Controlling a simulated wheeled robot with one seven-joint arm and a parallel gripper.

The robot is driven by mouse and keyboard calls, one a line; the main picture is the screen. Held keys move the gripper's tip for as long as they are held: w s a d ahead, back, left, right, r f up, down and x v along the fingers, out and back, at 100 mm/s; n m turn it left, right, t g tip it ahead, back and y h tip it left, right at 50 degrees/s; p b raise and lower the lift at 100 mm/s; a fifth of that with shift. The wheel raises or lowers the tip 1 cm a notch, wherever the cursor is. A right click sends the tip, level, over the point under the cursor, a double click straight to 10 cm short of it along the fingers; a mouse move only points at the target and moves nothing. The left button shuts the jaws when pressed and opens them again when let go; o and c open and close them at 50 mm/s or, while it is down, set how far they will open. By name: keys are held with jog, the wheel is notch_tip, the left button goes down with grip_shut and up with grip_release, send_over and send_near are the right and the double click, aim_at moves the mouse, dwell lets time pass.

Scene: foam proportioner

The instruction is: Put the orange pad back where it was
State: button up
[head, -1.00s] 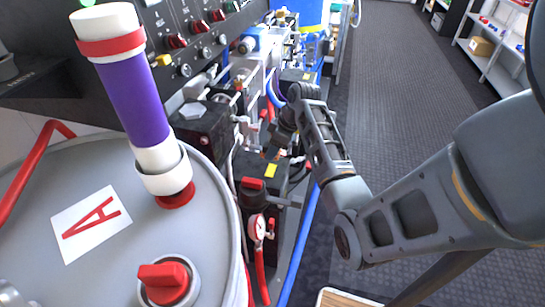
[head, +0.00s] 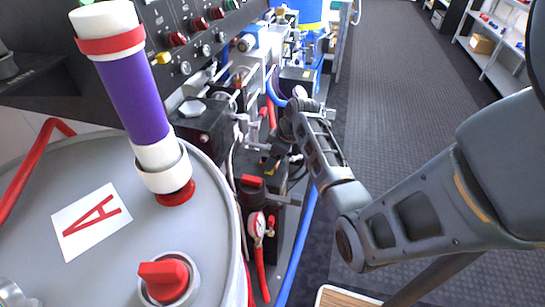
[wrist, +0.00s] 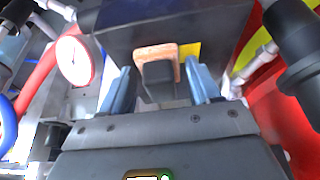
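The orange pad (wrist: 142,53) shows in the wrist view, upright against a dark box, with a dark block in front of its middle. My gripper (wrist: 163,84) is open; its two blue-grey fingers stand on either side of the pad and block, with a visible gap on each side. In the head view my gripper (head: 270,164) points down among the black blocks beside the drum. The pad is too small and too covered to make out clearly there.
A yellow patch (wrist: 190,50) lies just behind the pad. A pressure gauge (wrist: 74,62) and red hose are close on the left, red and yellow pipework on the right. The grey drum (head: 100,265) fills the left of the head view; the floor aisle (head: 400,100) is clear.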

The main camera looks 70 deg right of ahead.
jog(key=shift+o, duration=0.8)
jog(key=shift+r, duration=0.25)
jog(key=v, duration=1.1)
jog(key=shift+r, duration=0.35)
jog(key=shift+s, duration=0.15)
